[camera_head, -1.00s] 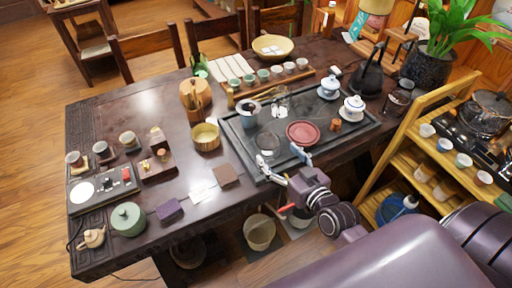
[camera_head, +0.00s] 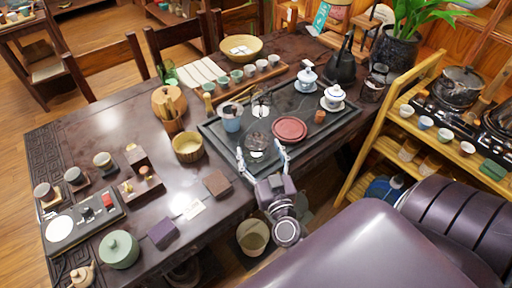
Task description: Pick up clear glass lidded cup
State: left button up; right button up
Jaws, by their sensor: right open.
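A clear glass cup (camera_head: 257,141) stands on the dark tea tray (camera_head: 210,130) near its front edge; its lid is too small to make out. My right gripper (camera_head: 262,154) is open at the front edge of the tray, pointing toward this cup. Its two fingers are spread wide to the left and right of the cup's near side, and nothing is held. Another clear glass piece (camera_head: 261,106) stands farther back on the tray. My left gripper is not in view.
A dark red round plate (camera_head: 289,129) lies just right of the glass cup, and a blue-grey cup (camera_head: 231,121) stands to its left. White lidded bowls (camera_head: 333,96) are at the tray's right. A woven basket (camera_head: 188,147) and brown block (camera_head: 217,184) lie left of the gripper.

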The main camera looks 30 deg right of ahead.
aim_at(256, 141)
jog(key=shift+x, duration=1.8)
jog(key=shift+c, duration=0.6)
jog(key=shift+f, duration=0.1)
jog(key=c, duration=1)
jog(key=shift+c, duration=0.9)
jog(key=shift+p, duration=0.3)
